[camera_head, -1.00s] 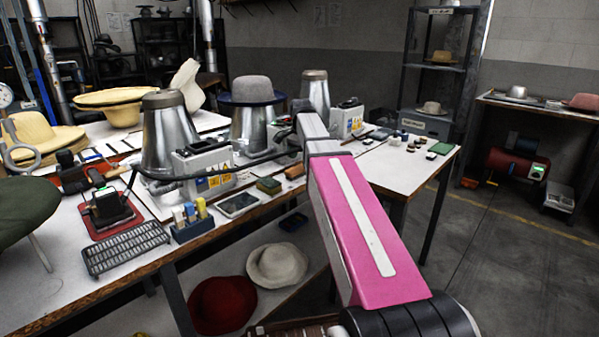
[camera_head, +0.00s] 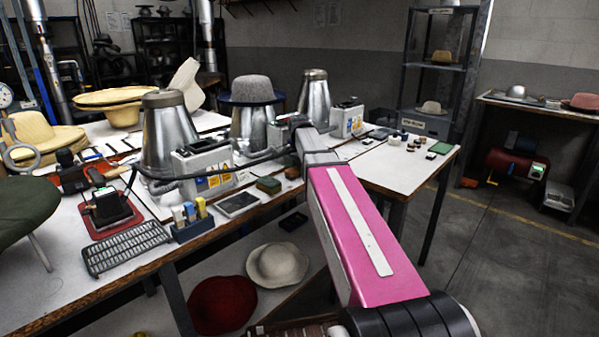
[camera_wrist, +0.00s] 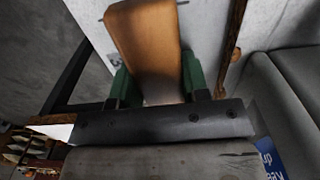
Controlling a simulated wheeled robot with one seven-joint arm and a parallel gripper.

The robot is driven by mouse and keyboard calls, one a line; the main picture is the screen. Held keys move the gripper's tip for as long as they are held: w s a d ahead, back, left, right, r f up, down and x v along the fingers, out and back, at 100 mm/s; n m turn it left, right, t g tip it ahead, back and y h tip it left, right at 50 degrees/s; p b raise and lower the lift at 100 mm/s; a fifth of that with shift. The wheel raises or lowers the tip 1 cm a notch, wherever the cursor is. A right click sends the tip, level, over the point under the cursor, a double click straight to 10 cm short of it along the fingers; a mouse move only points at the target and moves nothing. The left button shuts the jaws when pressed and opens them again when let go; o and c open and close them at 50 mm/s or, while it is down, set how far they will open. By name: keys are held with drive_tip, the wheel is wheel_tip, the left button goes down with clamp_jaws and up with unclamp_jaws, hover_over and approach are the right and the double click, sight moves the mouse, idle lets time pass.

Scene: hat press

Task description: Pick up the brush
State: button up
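The brush is a smooth, brown wooden piece (camera_wrist: 148,40) in the wrist view. It lies over the pale table top, between the two green fingers of my gripper (camera_wrist: 157,82). The fingers stand on either side of its near end with little or no space beside it, and I see no clear grip. In the head view a small brown piece, likely the brush (camera_head: 292,172), shows at the table's front edge, just below my wrist. My gripper's fingers are hidden there behind my arm. The brush's bristles are not visible.
The worktable (camera_head: 60,280) carries metal hat presses (camera_head: 168,140), a grey felt hat (camera_head: 252,90), a green-topped block (camera_head: 269,185), a tablet (camera_head: 238,204) and a blue bottle holder (camera_head: 192,228). Hats lie on the shelf below.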

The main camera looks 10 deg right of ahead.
sight(298, 167)
drive_tip(key=shift+c, duration=1.2)
drive_tip(key=shift+r, duration=0.55)
drive_tip(key=r, duration=0.3)
drive_tip(key=shift+s+a+r, duration=0.3)
drive_tip(key=shift+s, duration=0.05)
drive_tip(key=s+a+r, duration=0.6)
drive_tip(key=a, duration=0.2)
drive_tip(key=shift+s+a+r, duration=0.15)
drive_tip(key=shift+s+a, duration=0.05)
drive_tip(key=shift+s, duration=0.2)
